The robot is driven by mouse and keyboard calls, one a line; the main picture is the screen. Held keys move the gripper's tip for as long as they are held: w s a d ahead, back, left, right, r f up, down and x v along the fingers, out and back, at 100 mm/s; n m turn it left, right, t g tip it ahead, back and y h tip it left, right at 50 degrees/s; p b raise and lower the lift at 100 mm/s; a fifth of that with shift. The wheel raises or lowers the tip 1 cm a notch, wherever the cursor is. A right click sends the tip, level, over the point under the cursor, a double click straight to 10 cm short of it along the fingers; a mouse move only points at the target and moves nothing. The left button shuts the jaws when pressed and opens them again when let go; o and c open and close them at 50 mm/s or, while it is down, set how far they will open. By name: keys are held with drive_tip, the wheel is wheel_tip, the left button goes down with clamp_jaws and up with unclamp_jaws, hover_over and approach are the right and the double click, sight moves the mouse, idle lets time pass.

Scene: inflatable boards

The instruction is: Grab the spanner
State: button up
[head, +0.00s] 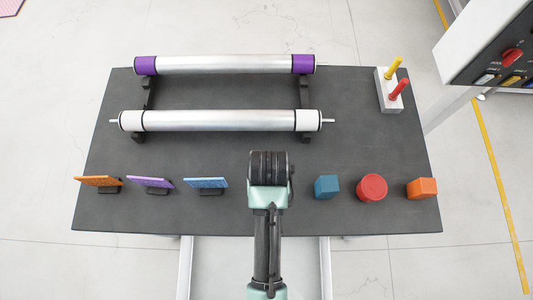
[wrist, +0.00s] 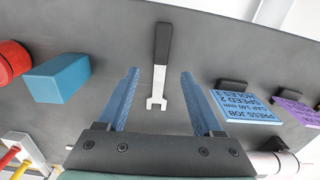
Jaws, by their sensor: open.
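A spanner (wrist: 160,68) lies flat on the dark table in the wrist view, with a black handle at the far end and a silver open jaw towards me. My gripper (wrist: 159,72) is open, its two blue fingers apart on either side of the spanner's line, with nothing between them held. In the head view the spanner is hidden behind my arm and gripper (head: 268,160).
On the dark table (head: 220,90) stand a blue block (head: 327,187), a red cylinder (head: 371,188) and an orange block (head: 421,188) to the right. Orange (head: 99,182), purple (head: 150,182) and blue (head: 206,183) cards stand left. Two rollers (head: 220,121) lie behind.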

wheel_tip(320, 180, down, 2)
drive_tip(key=shift+w+f, duration=0.1)
drive_tip(key=shift+f, duration=0.05)
drive_tip(key=shift+a+f+p, duration=0.1)
drive_tip(key=shift+f+p, duration=0.25)
drive_tip(key=shift+f, duration=2.15)
clamp_jaws()
